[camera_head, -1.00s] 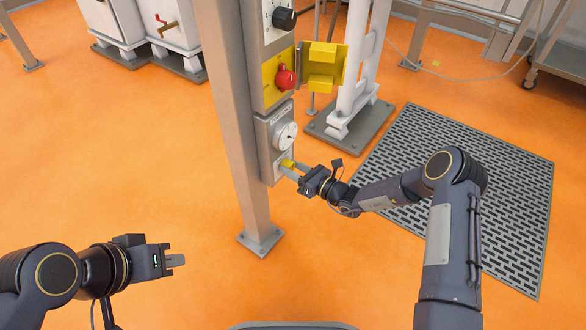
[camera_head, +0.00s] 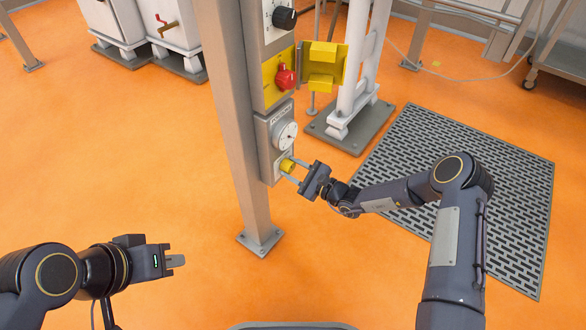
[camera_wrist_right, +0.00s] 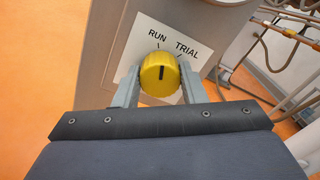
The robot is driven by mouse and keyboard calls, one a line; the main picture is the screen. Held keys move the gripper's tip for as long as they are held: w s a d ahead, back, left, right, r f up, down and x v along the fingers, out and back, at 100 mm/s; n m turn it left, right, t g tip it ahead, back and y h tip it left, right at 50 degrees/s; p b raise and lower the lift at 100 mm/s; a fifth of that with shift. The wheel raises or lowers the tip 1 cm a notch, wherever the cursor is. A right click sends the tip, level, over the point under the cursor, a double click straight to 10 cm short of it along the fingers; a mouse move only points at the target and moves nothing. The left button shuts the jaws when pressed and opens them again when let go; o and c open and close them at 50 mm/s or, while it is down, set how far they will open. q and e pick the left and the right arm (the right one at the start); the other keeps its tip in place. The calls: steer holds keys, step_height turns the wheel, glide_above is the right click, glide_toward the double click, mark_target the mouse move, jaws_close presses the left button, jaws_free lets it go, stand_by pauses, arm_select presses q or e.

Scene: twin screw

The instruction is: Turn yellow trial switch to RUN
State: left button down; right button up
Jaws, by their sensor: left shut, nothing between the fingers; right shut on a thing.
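The yellow trial switch (camera_head: 286,166) is a round knob low on the grey control box on the post. In the right wrist view the knob (camera_wrist_right: 160,82) has a black pointer line, which stands about upright in the picture. A white plate (camera_wrist_right: 150,33) behind it reads RUN on the left and TRIAL on the right. The line points up near the RUN side; the exact alignment is hard to tell. My right gripper (camera_head: 288,169) is shut on the knob, one finger on each side. My left gripper (camera_head: 176,261) is shut and empty, low at the left, far from the box.
Above the switch are a white dial (camera_head: 286,134), a red knob (camera_head: 286,77) on a yellow plate with an open yellow cover (camera_head: 323,65), and a black knob (camera_head: 285,18). The grey post (camera_head: 233,120) stands just left. A dark floor grate (camera_head: 470,180) lies to the right.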

steer(key=shift+n, duration=1)
steer(key=o, duration=1)
steer(key=shift+d, duration=0.1)
steer(key=shift+p+v, duration=1.1)
steer(key=shift+v, duration=2.75)
